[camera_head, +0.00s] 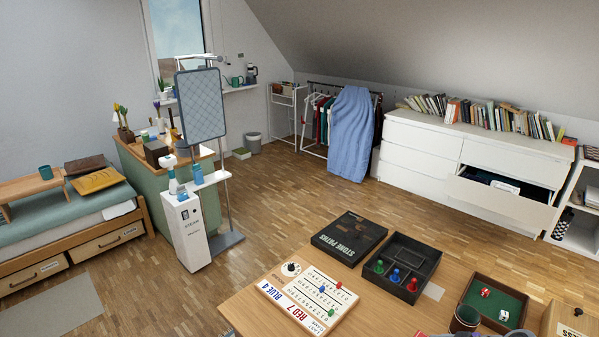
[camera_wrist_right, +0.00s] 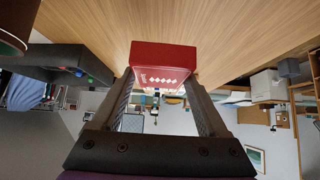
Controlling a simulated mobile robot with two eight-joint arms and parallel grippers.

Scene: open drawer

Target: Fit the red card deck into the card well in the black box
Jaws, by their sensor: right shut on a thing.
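The red card deck (camera_wrist_right: 163,60) is between the fingers of my right gripper (camera_wrist_right: 160,82), which is shut on it. Its front shows white marks. The wrist view shows the wooden table beyond the deck; I cannot tell whether they touch. The black box (camera_head: 432,262) lies open on the table in the head view, with green, blue and red pawns inside. The box also shows at the left of the wrist view (camera_wrist_right: 50,55), apart from the deck. Which compartment is the card well is hard to tell. My left gripper is not in view.
The dark box lid (camera_head: 348,238) lies left of the box. A white score board (camera_head: 310,300) lies in front. A green-lined dice tray (camera_head: 512,305), a dark cup (camera_head: 465,319) and a wooden box (camera_head: 568,320) stand to the right. Bare table (camera_head: 385,315) shows before the black box.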

